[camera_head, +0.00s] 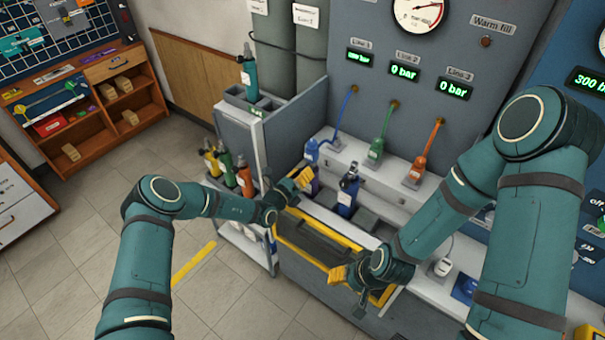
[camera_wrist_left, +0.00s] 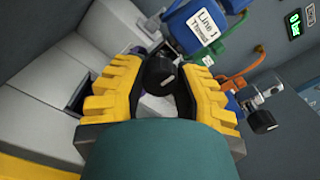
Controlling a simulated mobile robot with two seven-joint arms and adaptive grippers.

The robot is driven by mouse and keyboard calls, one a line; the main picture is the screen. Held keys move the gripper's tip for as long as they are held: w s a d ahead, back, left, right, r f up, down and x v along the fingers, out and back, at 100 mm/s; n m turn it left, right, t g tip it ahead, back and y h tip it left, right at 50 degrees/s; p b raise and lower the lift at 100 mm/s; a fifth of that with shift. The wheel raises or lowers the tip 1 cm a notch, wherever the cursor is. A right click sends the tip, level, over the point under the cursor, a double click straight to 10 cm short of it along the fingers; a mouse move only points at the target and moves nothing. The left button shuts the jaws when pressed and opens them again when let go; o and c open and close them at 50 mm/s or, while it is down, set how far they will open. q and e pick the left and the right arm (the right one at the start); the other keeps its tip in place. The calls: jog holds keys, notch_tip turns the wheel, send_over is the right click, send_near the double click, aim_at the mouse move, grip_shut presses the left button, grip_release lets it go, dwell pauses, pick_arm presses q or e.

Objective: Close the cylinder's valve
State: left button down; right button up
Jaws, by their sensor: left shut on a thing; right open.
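In the wrist view a black valve knob (camera_wrist_left: 158,72) sits between the yellow fingers of my left gripper (camera_wrist_left: 155,88), which is shut on it. A blue connector with a "Line 1" tag (camera_wrist_left: 203,32) is just beyond. My right gripper (camera_head: 355,276) is open and empty over the bench's front.
The blue (camera_head: 346,108), green (camera_head: 383,129) and orange (camera_head: 434,137) hoses hang from the panel. Line 2 and Line 3 read 0 bar; Line 1's display (camera_head: 360,57) is not clearly legible. A rack of coloured cylinders (camera_head: 243,175) stands left of the bench.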

pick_arm(q)
jog(key=c, duration=0.6)
grip_release()
jog(key=v, duration=1.2)
